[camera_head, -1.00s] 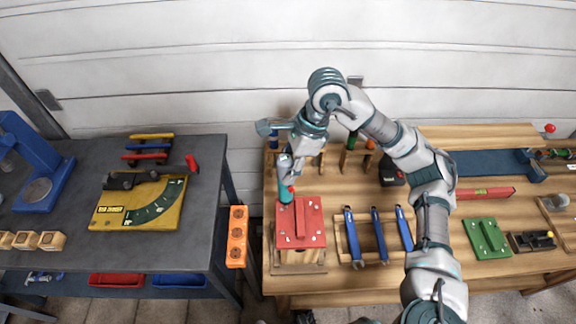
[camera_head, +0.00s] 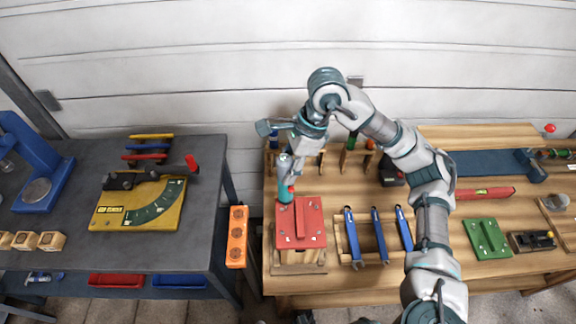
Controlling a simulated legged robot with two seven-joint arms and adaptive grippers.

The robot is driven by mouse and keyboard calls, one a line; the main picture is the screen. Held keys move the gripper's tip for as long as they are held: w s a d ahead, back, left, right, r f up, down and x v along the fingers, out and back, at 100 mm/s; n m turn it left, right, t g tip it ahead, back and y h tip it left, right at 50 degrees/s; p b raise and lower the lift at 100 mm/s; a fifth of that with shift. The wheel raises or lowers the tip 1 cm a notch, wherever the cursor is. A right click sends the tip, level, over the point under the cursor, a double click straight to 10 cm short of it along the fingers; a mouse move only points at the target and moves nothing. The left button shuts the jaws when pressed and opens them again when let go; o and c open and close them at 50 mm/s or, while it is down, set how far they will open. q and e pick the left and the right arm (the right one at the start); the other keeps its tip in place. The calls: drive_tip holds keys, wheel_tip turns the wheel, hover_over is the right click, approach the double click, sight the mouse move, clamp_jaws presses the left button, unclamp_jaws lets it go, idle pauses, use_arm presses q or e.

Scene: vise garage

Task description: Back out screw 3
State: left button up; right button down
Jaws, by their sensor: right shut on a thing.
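A red plate (camera_head: 313,232) with a raised middle bar sits on a wooden block on the right-hand bench. Small pale screw-like spots show near its corners, but I cannot tell which is screw 3. My right gripper (camera_head: 285,181) is shut on a teal-handled tool (camera_head: 286,193), which it holds upright at the plate's far left corner. The tool's tip is hidden, so I cannot tell whether it touches a screw. My left gripper is not in view.
A rack of blue-handled tools (camera_head: 380,257) stands right of the plate, with a green plate (camera_head: 487,238) farther right. An orange block (camera_head: 237,237) hangs at the gap between benches. The grey bench (camera_head: 75,245) holds a yellow gauge board (camera_head: 115,218).

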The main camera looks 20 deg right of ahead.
drive_tip(key=shift+f, duration=0.1)
idle(0.7)
drive_tip(key=shift+r+p, duration=0.3)
drive_tip(key=shift+r, duration=0.35)
drive_tip(key=shift+a, duration=0.1)
drive_tip(key=shift+a, duration=0.55)
drive_tip(key=shift+w, duration=0.1)
drive_tip(key=shift+f+b, duration=0.55)
idle(1.3)
drive_tip(key=shift+s+r, duration=0.2)
idle(1.6)
